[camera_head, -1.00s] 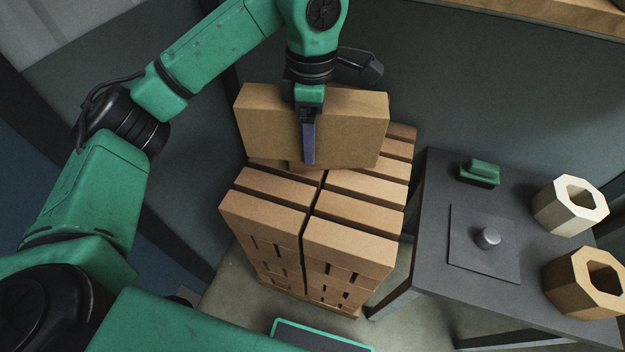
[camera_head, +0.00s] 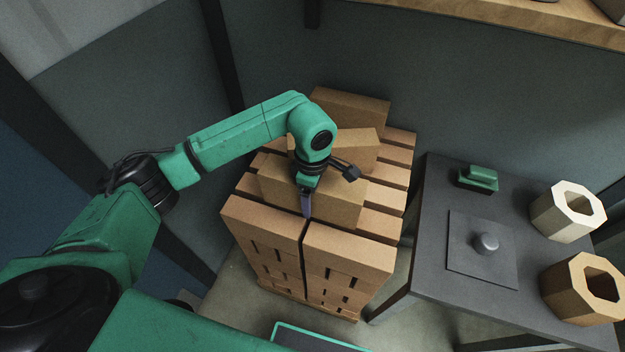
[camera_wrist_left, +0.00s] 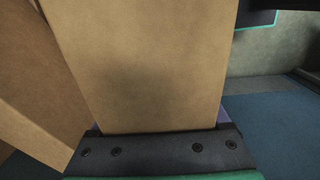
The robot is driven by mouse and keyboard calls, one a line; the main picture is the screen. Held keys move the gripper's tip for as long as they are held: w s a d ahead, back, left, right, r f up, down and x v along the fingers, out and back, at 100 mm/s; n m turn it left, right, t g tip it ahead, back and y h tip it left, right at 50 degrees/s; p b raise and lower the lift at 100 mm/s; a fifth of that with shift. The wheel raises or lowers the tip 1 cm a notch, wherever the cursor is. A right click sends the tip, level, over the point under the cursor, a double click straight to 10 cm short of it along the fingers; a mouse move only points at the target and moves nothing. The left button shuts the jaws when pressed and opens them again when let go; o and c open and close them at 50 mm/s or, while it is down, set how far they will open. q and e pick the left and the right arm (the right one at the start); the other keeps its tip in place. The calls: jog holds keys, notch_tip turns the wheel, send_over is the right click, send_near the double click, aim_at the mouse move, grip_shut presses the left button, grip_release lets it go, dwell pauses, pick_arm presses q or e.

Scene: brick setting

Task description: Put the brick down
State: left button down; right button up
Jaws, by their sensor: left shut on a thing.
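The tan brick (camera_head: 338,206) is in my left gripper (camera_head: 306,203), low at the top of the brick stack (camera_head: 262,219). One blue-grey finger lies against its near face. Whether the brick's underside touches the stack cannot be told. In the left wrist view the brick (camera_wrist_left: 145,60) fills the middle and runs down to the gripper's dark base plate. Another brick (camera_wrist_left: 28,85) is close on its left there. Two more bricks lie behind the held one in the head view, one (camera_head: 357,150) nearer and one (camera_head: 350,106) farther back. My right gripper is not in view.
A dark table (camera_head: 420,240) stands right of the stack. It bears a green block (camera_head: 481,177), a plate with a grey knob (camera_head: 486,243), and a pale and a tan octagonal ring (camera_head: 568,212) (camera_head: 580,290). A wooden shelf (camera_head: 500,22) runs along the back wall.

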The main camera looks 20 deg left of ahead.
pick_arm(q)
notch_tip(320, 180, down, 2)
jog(key=shift+f, duration=0.1)
